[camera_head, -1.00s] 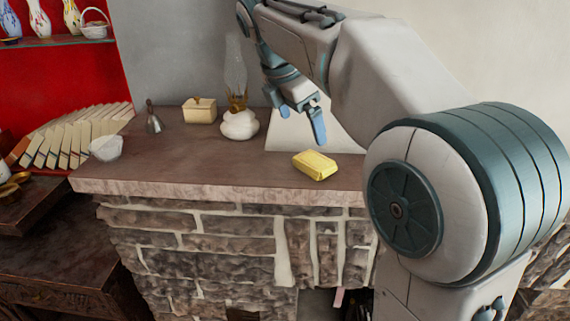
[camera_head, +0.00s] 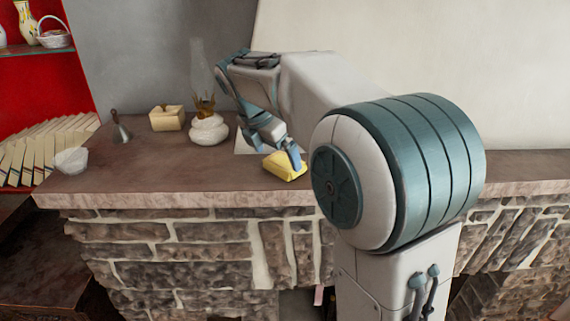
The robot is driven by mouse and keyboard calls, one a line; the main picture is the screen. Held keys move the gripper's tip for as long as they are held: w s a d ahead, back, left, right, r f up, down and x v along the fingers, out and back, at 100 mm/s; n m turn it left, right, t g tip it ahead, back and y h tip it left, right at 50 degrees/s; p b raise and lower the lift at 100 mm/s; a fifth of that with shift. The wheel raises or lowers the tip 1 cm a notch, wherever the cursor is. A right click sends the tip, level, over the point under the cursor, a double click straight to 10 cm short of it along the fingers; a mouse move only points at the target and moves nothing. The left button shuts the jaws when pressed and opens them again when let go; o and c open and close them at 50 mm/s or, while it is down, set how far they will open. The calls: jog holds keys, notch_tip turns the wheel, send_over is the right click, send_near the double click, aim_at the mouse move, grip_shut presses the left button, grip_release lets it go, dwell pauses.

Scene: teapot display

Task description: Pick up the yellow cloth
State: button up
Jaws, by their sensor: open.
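The yellow cloth (camera_head: 283,168) is a small folded, block-like bundle lying on the brown mantel top (camera_head: 200,178), near its front edge. My gripper (camera_head: 280,154) is open and points down right at the cloth, from behind and above it. One blue fingertip overlaps the cloth's right side in the picture. The other finger is largely hidden, and I cannot tell whether either touches the cloth.
An oil lamp (camera_head: 208,130) with a glass chimney stands left of my gripper. A cream box (camera_head: 167,118), a hand bell (camera_head: 121,128) and a white bowl (camera_head: 71,161) stand further left. The mantel between the bowl and the cloth is clear.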

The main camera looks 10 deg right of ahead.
aim_at(281, 162)
jog(key=shift+x, duration=1.5)
jog(key=shift+d+r, duration=0.1)
jog(key=shift+d, duration=0.05)
jog(key=c, duration=1.1)
jog(key=shift+r, duration=0.15)
jog(key=shift+r, duration=0.25)
jog(key=r, duration=0.3)
jog(key=shift+s+d+r, duration=0.1)
jog(key=shift+d+r, duration=0.15)
jog(key=shift+r, duration=0.1)
jog(key=shift+s+d+r+b, duration=0.3)
jog(key=shift+s+d+r, duration=0.75)
jog(key=shift+d, duration=0.55)
jog(key=shift+s+d+r+b, duration=0.25)
jog(key=shift+s+d+r, duration=0.7)
jog(key=shift+d, duration=0.7)
jog(key=shift+s+d+r+b, duration=0.3)
jog(key=shift+s+d+r, duration=0.5)
jog(key=shift+d+r, duration=0.65)
jog(key=shift+d+f, duration=0.15)
jog(key=shift+f, duration=0.05)
